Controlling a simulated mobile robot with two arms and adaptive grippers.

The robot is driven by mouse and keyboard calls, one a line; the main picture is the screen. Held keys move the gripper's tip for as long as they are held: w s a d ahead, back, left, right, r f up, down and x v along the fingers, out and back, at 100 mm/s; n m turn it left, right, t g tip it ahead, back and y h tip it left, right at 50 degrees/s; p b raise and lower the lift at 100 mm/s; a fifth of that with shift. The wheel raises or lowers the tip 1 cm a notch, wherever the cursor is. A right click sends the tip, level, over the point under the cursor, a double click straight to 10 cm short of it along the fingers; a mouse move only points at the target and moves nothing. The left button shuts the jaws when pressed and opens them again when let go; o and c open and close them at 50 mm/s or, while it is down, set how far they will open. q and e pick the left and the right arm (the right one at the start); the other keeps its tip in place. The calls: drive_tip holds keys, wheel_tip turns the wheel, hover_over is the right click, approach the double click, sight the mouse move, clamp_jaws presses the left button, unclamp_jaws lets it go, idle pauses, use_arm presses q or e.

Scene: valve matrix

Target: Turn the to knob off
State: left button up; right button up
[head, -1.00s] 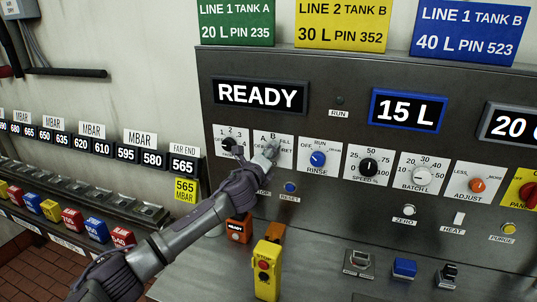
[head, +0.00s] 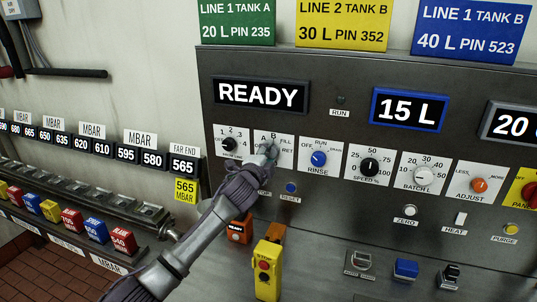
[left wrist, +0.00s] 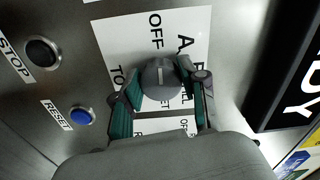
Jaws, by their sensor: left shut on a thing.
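The TO knob is a round grey knob (left wrist: 161,82) on a white plate (left wrist: 180,28) with OFF, A and other position labels, on the dark panel. In the left wrist view, the fingers of my left gripper (left wrist: 160,86) lie on both sides of the knob and are shut on it. The OFF label is above the knob in that view. I cannot clearly read where the knob points. In the head view, my left gripper (head: 267,154) covers the knob and part of its plate (head: 288,147). My right gripper is not in view.
The black numbered knob (head: 229,144) is just left, and the blue RINSE knob (head: 318,158) is just right. A blue RESET button (head: 291,187) sits below.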

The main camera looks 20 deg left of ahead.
use_arm(q)
drive_tip(key=shift+n, duration=0.4)
drive_tip(key=o, duration=1.1)
drive_tip(key=shift+o, duration=0.2)
drive_tip(key=s, duration=1.2)
drive_tip(key=shift+a, duration=0.2)
